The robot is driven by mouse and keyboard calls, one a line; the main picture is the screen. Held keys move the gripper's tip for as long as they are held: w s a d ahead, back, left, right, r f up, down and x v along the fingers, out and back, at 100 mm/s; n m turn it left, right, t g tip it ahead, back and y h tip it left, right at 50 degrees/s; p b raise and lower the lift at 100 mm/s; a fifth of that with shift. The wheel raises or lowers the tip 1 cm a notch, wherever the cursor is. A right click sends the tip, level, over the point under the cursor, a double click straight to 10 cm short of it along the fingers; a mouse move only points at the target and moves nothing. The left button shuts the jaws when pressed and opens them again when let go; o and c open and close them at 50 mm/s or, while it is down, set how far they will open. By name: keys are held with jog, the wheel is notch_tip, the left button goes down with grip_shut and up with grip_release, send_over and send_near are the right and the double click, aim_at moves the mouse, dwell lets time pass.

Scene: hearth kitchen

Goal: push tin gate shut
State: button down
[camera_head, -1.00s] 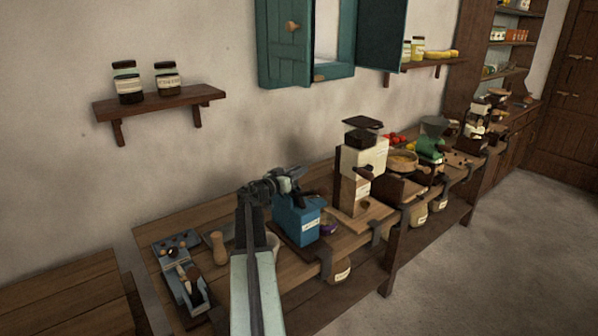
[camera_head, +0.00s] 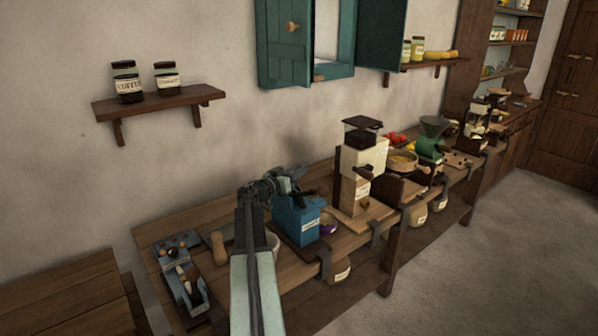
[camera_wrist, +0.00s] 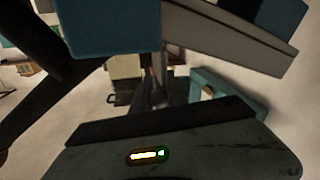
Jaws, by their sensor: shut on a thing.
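The blue tin (camera_head: 298,226) with a pale label stands on the wooden counter, left of the tall cream grinder. My gripper (camera_head: 288,185) is at the top of this tin and appears to touch it. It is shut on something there. I cannot clearly make out the gate, and my wrist hides part of the tin's top. In the wrist view a blue block (camera_wrist: 108,28) and a slanted grey bar (camera_wrist: 225,38) are close up in front of my gripper. Their exact contact with the fingers is too dark to tell.
A tall cream grinder (camera_head: 362,170) stands just right of the tin. A wooden pestle-like piece (camera_head: 218,246) and a grey tool tray (camera_head: 182,280) lie to the left. A teal wall cabinet (camera_head: 285,45) hangs above.

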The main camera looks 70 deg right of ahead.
aim_at(299, 186)
jog(key=shift+s, duration=0.1)
dwell(0.4)
notch_tip(299, 186, down, 3)
jog(key=b, duration=0.3)
jog(key=shift+r, duration=0.15)
jog(key=c, duration=1.3)
grip_release()
jog(key=v, duration=0.8)
